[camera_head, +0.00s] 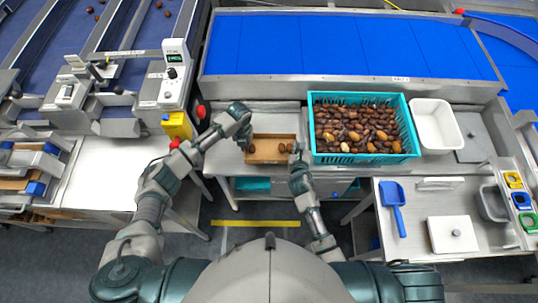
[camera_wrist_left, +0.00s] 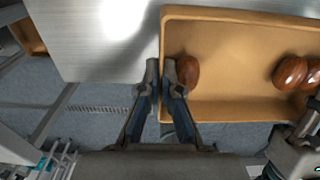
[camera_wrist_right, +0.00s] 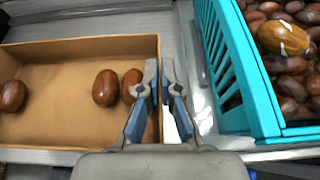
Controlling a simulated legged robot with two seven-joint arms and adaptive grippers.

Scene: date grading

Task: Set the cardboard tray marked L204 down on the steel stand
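The shallow brown cardboard tray (camera_head: 272,160) sits between my grippers, with a few brown dates in it; no L204 mark is readable. My left gripper (camera_head: 247,145) has its fingers closed on either side of the tray's left wall, also seen in the left wrist view (camera_wrist_left: 161,65). My right gripper (camera_head: 297,150) straddles the right wall the same way in the right wrist view (camera_wrist_right: 159,68). The tray looks level at the steel bench (camera_head: 228,158); whether it touches the bench is unclear. A bare steel surface (camera_head: 112,175) lies left; I cannot tell which surface is the stand.
A teal crate (camera_head: 415,140) full of dates stands close to the tray's right. A white bin (camera_head: 437,125) is beyond it. A yellow unit (camera_head: 177,126) is left. A blue scoop (camera_head: 394,200) and white plate (camera_head: 440,240) lie on the right table.

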